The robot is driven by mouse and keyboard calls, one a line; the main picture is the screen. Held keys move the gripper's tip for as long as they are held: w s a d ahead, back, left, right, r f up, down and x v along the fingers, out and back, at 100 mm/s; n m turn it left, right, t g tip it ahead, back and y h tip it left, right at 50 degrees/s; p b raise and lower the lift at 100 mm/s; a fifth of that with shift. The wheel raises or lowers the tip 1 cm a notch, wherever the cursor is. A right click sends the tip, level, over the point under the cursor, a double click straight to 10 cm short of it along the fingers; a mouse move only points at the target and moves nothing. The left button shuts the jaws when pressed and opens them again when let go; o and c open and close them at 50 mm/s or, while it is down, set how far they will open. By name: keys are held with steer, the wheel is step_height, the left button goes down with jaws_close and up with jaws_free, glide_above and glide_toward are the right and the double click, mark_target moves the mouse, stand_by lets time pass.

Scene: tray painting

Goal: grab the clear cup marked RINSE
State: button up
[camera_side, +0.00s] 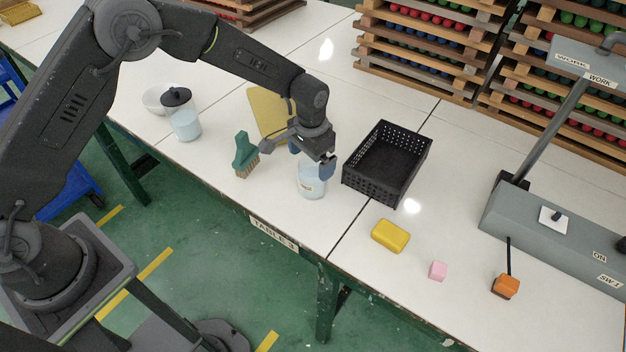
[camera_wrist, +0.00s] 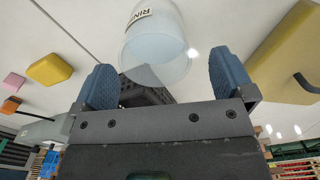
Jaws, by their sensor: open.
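The clear cup (camera_side: 312,184) with a small label stands upright on the white table near its front edge. In the wrist view the cup (camera_wrist: 158,45) shows part of its label, reading "RIN". My gripper (camera_side: 312,160) is just above and partly in front of the cup, its blue fingers apart. In the wrist view my gripper (camera_wrist: 162,65) has the cup lined up between its two fingers, slightly beyond the tips. Nothing is held. Whether a finger touches the cup I cannot tell.
A black basket (camera_side: 362,184) stands close on the right. A green brush (camera_side: 245,153) and a yellow board (camera_side: 262,112) lie to the left. Another pale container (camera_side: 186,125) is farther left. A yellow block (camera_side: 390,236), pink cube (camera_side: 438,271) and orange block (camera_side: 506,286) are to the right.

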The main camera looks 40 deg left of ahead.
mark_target(313, 174)
steer(key=f, duration=0.5)
steer(key=shift+d+f, duration=0.1)
steer(key=shift+d, duration=0.15)
steer(key=c, duration=1.1)
